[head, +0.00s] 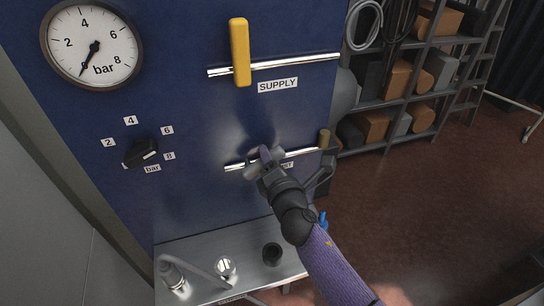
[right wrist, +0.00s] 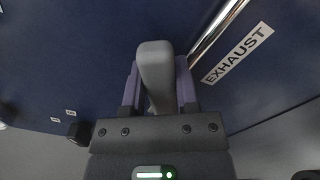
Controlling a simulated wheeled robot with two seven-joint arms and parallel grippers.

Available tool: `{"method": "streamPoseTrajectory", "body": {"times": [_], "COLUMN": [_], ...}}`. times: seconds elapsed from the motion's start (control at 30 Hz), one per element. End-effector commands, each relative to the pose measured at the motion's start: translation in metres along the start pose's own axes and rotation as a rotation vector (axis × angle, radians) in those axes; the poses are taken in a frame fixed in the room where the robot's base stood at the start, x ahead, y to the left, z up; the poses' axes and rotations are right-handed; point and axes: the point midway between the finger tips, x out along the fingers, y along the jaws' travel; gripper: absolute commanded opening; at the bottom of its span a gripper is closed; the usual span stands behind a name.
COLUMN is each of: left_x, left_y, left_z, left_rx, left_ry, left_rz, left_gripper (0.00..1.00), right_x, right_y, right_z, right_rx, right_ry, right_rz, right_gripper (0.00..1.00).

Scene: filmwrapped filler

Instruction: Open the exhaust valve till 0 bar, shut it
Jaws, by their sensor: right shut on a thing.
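The exhaust valve's grey handle (right wrist: 155,75) is between the purple fingers of my right gripper (right wrist: 158,95), which is shut on it. In the head view my right gripper (head: 267,160) covers most of this valve and part of its label. The exhaust pipe (right wrist: 215,32) runs diagonally beside the handle, and the handle looks angled to it; its exact turn is hard to tell. The EXHAUST label (right wrist: 237,53) is readable in the wrist view. The pressure gauge (head: 93,43) has its needle pointing lower left, at about 0 bar. My left gripper is not in view.
The yellow supply handle (head: 240,52) stands across its pipe above the SUPPLY label (head: 278,85). A black selector knob (head: 140,153) sits at left. A metal shelf (head: 225,262) with fittings lies below. Storage racks (head: 400,100) stand at right.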

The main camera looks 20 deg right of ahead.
Motion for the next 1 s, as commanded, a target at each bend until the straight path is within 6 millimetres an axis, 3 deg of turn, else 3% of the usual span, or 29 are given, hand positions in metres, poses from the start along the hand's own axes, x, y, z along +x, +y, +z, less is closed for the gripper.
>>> {"method": "streamPoseTrajectory", "body": {"times": [0.6, 1.0], "left_x": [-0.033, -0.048], "left_y": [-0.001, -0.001], "left_z": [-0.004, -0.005], "left_rx": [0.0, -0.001], "left_ry": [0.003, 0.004], "left_rz": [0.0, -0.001], "left_gripper": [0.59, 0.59], "right_x": [0.0, 0.0], "right_y": [0.03, 0.04], "right_z": [-0.007, -0.018], "right_rx": [-0.585, -0.886], "right_ry": [0.001, 0.002], "right_rz": [-0.001, 0.0], "right_gripper": [0.0, 0.0]}}
